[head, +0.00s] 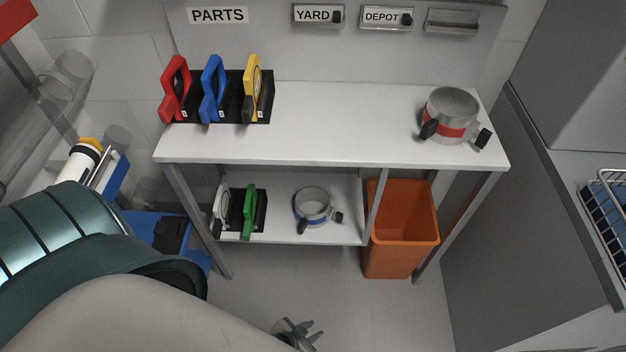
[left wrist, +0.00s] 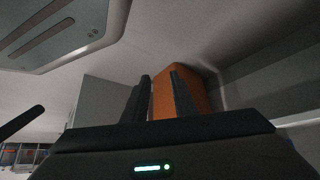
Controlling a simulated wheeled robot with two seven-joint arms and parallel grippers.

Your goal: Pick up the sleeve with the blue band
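The sleeve with the blue band (head: 325,217) is a short grey metal ring with dark handle-like parts. It sits on the right part of the lower shelf (head: 283,228), under the worktop. A similar sleeve with a red band (head: 449,130) stands on the right end of the worktop. My left gripper (head: 316,329) is low in front of the shelf, nearer to me than the blue-banded sleeve and apart from it. In the left wrist view its two dark fingers (left wrist: 158,98) are spread and hold nothing. The blue-banded sleeve cannot be made out there. My right gripper is not in view.
An orange bin (head: 402,225) stands right of the lower shelf, beyond a grey post. Red, blue and yellow-handled parts (head: 214,90) stand on the worktop (head: 330,120). White and green parts (head: 240,212) stand left of the sleeve. The floor (head: 380,310) in front is clear.

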